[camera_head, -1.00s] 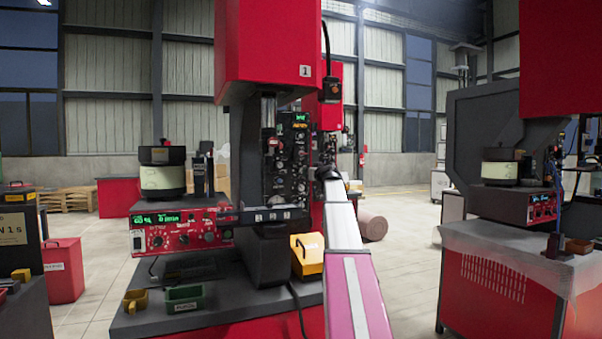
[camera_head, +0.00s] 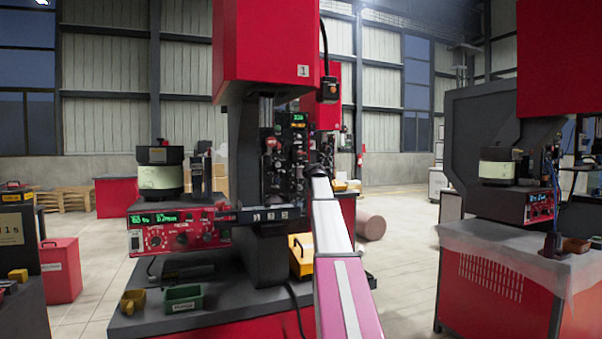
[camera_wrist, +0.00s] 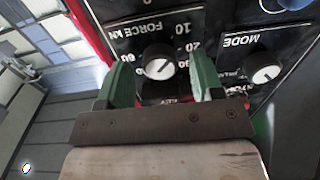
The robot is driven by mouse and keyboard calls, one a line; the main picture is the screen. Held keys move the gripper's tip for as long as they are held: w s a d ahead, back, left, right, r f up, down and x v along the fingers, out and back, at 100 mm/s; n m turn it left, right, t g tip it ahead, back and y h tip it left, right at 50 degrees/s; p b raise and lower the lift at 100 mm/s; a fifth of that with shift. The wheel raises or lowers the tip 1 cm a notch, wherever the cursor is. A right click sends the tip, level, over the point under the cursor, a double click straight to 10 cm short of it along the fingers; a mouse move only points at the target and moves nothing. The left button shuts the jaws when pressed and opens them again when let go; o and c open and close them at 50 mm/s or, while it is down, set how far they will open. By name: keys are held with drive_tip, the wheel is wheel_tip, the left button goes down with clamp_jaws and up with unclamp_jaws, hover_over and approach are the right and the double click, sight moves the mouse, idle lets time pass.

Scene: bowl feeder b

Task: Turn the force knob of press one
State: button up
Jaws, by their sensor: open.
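In the wrist view the force knob (camera_wrist: 160,62), dark with a pale pointer line, sits on a black panel with a printed scale and "FORCE kN", seen upside down. My gripper (camera_wrist: 160,70) is open. Its green fingers stand on either side of the knob with a gap on each side; I see no contact. In the head view, press one (camera_head: 265,50) is the red machine marked "1", with a dark control panel (camera_head: 285,155) on its column. My arm reaches toward that panel, and the fingers cannot be made out there.
A mode knob (camera_wrist: 265,74) sits right of the force knob in the wrist view. A yellow box (camera_head: 301,262), a green bin (camera_head: 184,298) and a red control unit (camera_head: 180,238) are on press one's table. A second press (camera_head: 560,65) stands at right.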

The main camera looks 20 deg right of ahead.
drive_tip(key=c, duration=0.9)
drive_tip(key=shift+c, duration=0.2)
drive_tip(key=shift+m, duration=0.3)
drive_tip(key=m, duration=1.7)
drive_tip(key=shift+d+f+h, duration=0.1)
drive_tip(key=shift+h, duration=0.2)
drive_tip(key=shift+m, duration=0.4)
drive_tip(key=o, duration=0.9)
